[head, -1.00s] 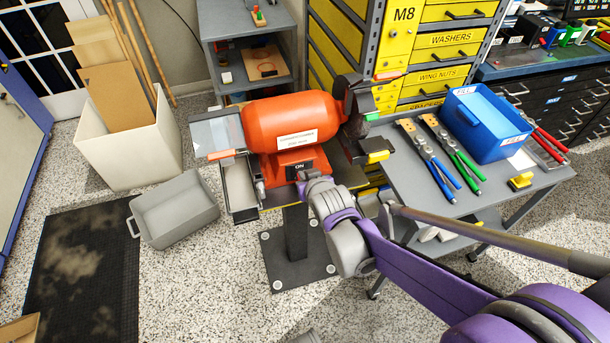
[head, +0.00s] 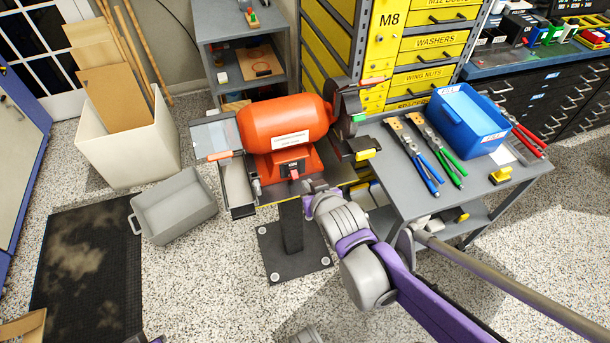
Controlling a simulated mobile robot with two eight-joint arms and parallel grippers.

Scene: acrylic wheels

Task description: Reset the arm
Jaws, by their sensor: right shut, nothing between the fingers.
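My right arm, purple and grey, comes in from the lower right. My right gripper (head: 312,189) is at its far end, just in front of and below the switch (head: 293,168) of an orange bench grinder (head: 285,122). The gripper is shut and empty. It looks small, and part of it is hidden by its own wrist. A gap to the grinder is hard to judge. My left gripper does not show clearly anywhere in the view.
The grinder stands on a dark pedestal (head: 292,228). To its right, a grey table (head: 390,160) holds pliers (head: 425,155) and a blue bin (head: 466,120). A grey tub (head: 173,205) and a black mat (head: 85,250) lie left. Bare floor is in front.

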